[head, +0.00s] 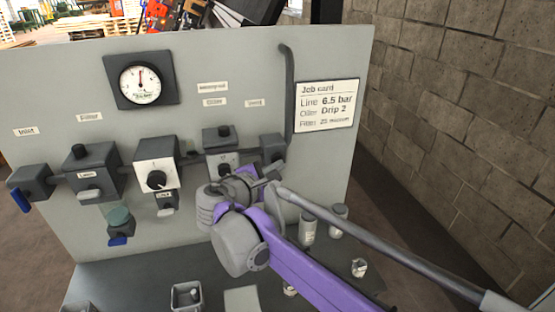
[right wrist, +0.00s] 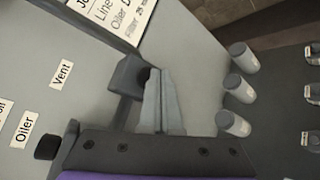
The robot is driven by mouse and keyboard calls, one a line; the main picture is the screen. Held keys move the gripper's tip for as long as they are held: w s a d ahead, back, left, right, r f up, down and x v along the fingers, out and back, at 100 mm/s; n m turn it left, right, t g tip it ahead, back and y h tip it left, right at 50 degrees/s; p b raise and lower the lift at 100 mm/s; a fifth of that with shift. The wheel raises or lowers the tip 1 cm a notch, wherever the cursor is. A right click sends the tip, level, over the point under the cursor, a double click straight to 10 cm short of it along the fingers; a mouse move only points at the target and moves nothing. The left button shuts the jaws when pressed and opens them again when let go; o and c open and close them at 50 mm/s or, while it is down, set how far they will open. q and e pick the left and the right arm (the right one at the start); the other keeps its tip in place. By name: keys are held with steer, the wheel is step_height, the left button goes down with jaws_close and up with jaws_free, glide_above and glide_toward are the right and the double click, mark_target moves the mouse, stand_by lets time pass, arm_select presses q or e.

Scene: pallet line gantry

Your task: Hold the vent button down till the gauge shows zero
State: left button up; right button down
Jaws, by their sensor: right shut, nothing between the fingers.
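The round white gauge (head: 141,82) sits on a dark square plate at the upper left of the grey panel. Its needle points about straight up; the numbers are too small to read. The dark vent block (head: 272,147) is at the panel's right, under the vent label (head: 254,103). In the right wrist view the vent block (right wrist: 126,76) has a dark round end facing my fingers, and the vent label (right wrist: 62,73) is to its left. My right gripper (right wrist: 156,78) is shut and empty, its tips at that end; I cannot tell if they touch. My left gripper is out of view.
A job card (head: 326,105) hangs on the panel's right, beside a dark pipe (head: 289,100). A row of blocks, including a white-faced regulator (head: 156,172), runs left. Grey cylinders (right wrist: 240,88) stand on the shelf close to my right gripper. A block wall (head: 470,100) bounds the right.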

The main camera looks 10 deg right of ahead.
steer(key=shift+w, duration=0.55)
stand_by(2.9)
steer(key=shift+s, duration=0.15)
stand_by(1.6)
steer(key=shift+s, duration=0.85)
steer(key=s, duration=0.5)
steer(key=shift+d, duration=0.1)
